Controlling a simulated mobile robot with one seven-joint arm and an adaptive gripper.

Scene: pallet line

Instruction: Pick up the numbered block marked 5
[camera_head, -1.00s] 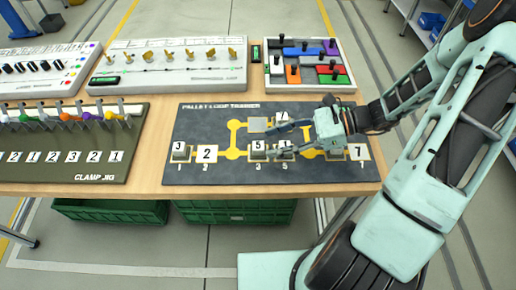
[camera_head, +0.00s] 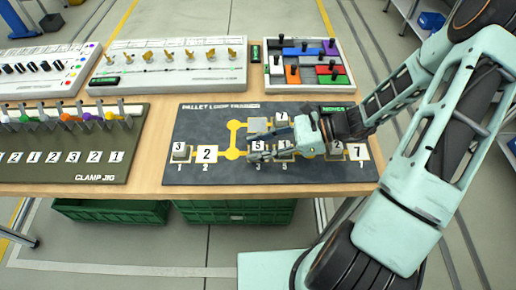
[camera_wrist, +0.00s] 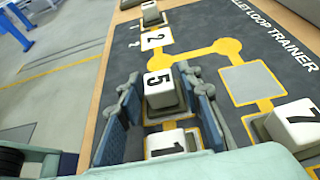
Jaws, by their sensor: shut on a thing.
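The white block marked 5 (camera_head: 258,146) stands on its dark base on the middle row of the pallet board (camera_head: 222,178). In the wrist view the 5 block (camera_wrist: 160,82) sits upright between the two blue-padded fingers of my gripper (camera_wrist: 165,92). My gripper (camera_head: 264,147) reaches in from the right, low over the board, and is shut on the 5 block. The block marked 1 (camera_wrist: 168,143) is just behind it, nearer my palm, also between the fingers. The fingers partly hide it in the head view.
A block marked 7 (camera_head: 282,119) stands close behind my gripper. A block marked 3 (camera_head: 179,149) and a square marked 2 (camera_head: 207,152) are to the left. A block marked 2 (camera_head: 336,147) is to the right. The grey pad (camera_wrist: 251,83) is bare.

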